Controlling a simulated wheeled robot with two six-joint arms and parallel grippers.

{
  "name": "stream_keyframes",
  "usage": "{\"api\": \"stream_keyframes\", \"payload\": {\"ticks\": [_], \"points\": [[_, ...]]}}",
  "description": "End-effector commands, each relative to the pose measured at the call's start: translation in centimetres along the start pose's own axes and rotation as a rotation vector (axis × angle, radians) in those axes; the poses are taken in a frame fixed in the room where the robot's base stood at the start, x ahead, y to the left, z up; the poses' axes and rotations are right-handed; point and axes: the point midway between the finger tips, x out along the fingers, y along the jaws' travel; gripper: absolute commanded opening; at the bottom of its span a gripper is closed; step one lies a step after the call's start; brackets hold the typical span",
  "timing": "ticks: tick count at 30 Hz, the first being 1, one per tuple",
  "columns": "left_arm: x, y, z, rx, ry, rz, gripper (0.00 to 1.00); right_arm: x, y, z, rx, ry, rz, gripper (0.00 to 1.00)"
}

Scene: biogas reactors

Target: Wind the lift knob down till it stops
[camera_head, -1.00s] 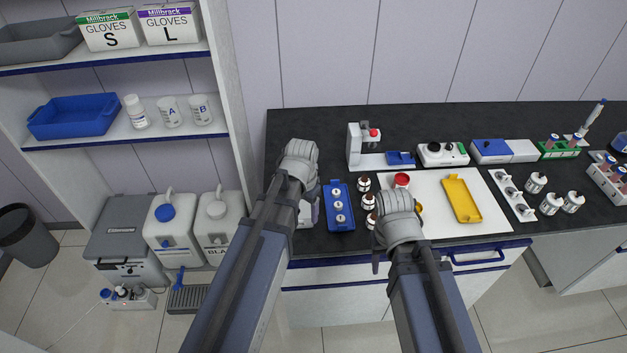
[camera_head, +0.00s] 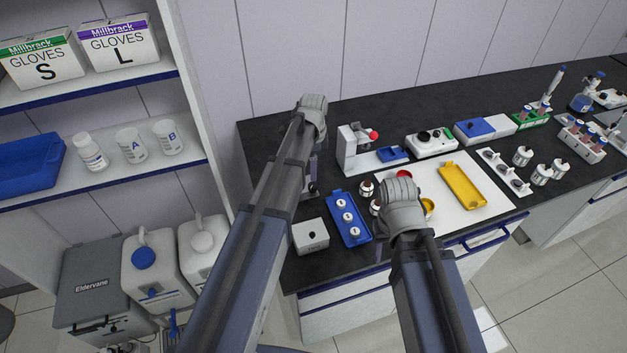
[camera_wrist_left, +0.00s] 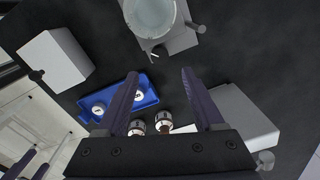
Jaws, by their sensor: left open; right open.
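I cannot tell for sure which part is the lift knob. In the left wrist view a round clear vessel (camera_wrist_left: 152,14) sits on a grey stand (camera_wrist_left: 178,42) with small knobs at its side. In the head view this stand is mostly hidden behind my left arm. A white device (camera_head: 350,150) with a red knob (camera_head: 373,135) stands behind the blue tray. My left gripper (camera_wrist_left: 160,75) is open and empty above the bench, apart from the stand. My right gripper (camera_head: 385,235) hangs over the bench's front, mostly hidden by its own arm, holding nothing visible.
A white box (camera_head: 310,236) with a dark knob stands at the bench's front left. The blue tray (camera_head: 351,237) holds several white-capped items, with small bottles (camera_head: 366,188) beside it. A yellow tray (camera_head: 462,186) lies on a white mat. A shelf (camera_head: 130,180) stands left.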

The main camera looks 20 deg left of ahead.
Motion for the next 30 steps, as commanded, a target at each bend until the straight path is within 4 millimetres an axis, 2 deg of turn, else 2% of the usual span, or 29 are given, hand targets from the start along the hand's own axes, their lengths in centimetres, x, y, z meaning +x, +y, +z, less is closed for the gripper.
{"api": "stream_keyframes", "payload": {"ticks": [8,21,30], "points": [[2.0,0.0,0.0,-0.002,0.000,0.000,0.69,2.0,-0.2,-0.1,0.000,0.000,0.000,0.50],[7.2,0.0,0.0,-0.002,0.000,0.000,0.69,7.2,-0.7,-0.4,0.000,0.000,0.000,0.50],[7.7,0.0,0.0,-0.003,0.000,0.000,0.69,7.7,-0.7,-0.5,0.000,0.000,0.000,0.50]]}}
